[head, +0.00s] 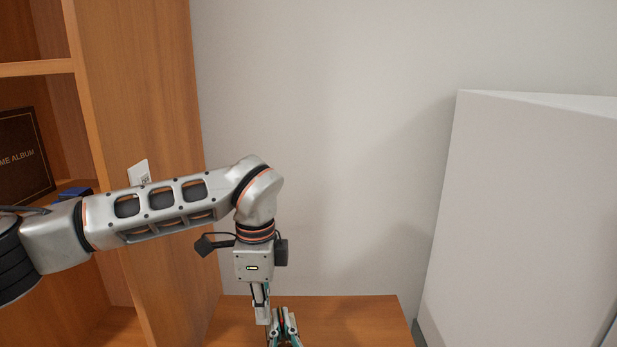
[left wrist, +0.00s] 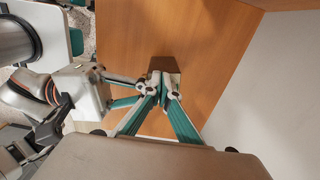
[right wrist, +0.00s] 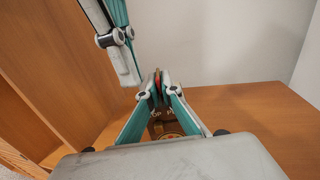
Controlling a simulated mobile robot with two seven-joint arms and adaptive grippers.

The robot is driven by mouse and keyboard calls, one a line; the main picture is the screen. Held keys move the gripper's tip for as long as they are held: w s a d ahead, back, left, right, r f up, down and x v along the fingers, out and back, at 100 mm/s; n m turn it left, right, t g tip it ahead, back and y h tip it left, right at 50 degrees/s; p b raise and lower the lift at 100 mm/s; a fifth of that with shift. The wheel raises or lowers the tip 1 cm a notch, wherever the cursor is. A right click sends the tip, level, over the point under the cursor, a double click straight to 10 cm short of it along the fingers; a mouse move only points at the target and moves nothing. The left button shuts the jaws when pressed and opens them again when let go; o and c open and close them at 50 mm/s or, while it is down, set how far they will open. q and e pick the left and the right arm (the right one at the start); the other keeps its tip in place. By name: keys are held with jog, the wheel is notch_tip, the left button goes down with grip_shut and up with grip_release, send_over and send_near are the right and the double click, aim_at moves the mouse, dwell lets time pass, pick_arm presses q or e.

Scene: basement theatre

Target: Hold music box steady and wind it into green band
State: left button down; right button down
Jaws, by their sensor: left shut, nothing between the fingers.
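The music box shows partly in the right wrist view as a brown box (right wrist: 170,128) with pale lettering and a round mark, mostly behind the fingers. My right gripper (right wrist: 160,92) is over it, its fingertips close together around a narrow red and dark part (right wrist: 157,84). Whether they grip that part is unclear. My left gripper (head: 262,305) points down beside the right one (head: 285,328) and is shut with nothing in it. In the left wrist view its fingers (left wrist: 163,88) point at a small, partly hidden object (left wrist: 174,79). No green band can be made out.
The wooden surface (head: 345,315) is clear to the right. A wooden shelf unit (head: 150,100) with a dark album (head: 24,155) stands at left. A large white panel (head: 530,200) stands at right, and a plain wall (head: 330,130) is behind.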

pick_arm(q)
jog(key=shift+w+d, duration=0.2)
jog(key=shift+d, duration=0.3)
dwell(0.5)
jog(key=shift+w+a, duration=0.15)
jog(key=shift+w, duration=0.35)
dwell(0.4)
jog(key=shift+w, duration=0.35)
jog(key=shift+w, duration=0.15)
dwell(0.4)
jog(key=shift+w+a, duration=0.15)
jog(key=shift+a, duration=0.05)
notch_tip(320, 180, up, 6)
dwell(0.6)
